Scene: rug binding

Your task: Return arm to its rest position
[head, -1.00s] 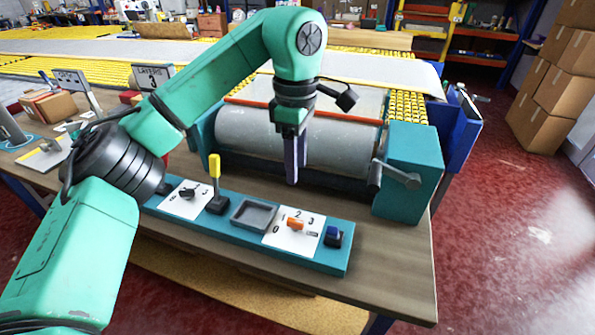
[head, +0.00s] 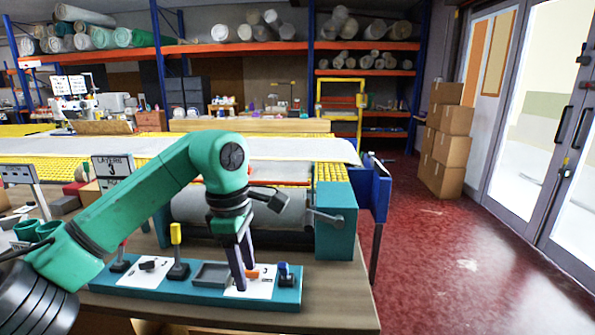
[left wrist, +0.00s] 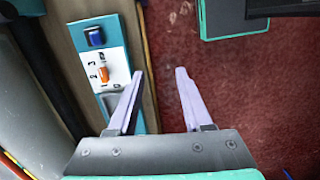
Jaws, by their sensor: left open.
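My left gripper (head: 246,277) hangs down in front of the roller in the head view, and its fingers overlap the right dial plate there. Its fingers are spread with nothing between them. In the left wrist view the open fingers (left wrist: 155,88) point over the table's edge and the red floor. The orange dial knob (left wrist: 103,76) and the blue switch (left wrist: 96,37) lie left of the fingers, apart from them. In the head view the orange knob (head: 254,273) is partly hidden behind a finger. My right gripper is not in view.
The teal control panel (head: 200,293) runs along the table front, with a yellow-handled lever (head: 176,236) standing on it. The grey roller (head: 187,207) and its teal end housing (head: 336,220) with crank stand behind. Red floor (head: 450,270) is clear at right, near stacked boxes (head: 452,120).

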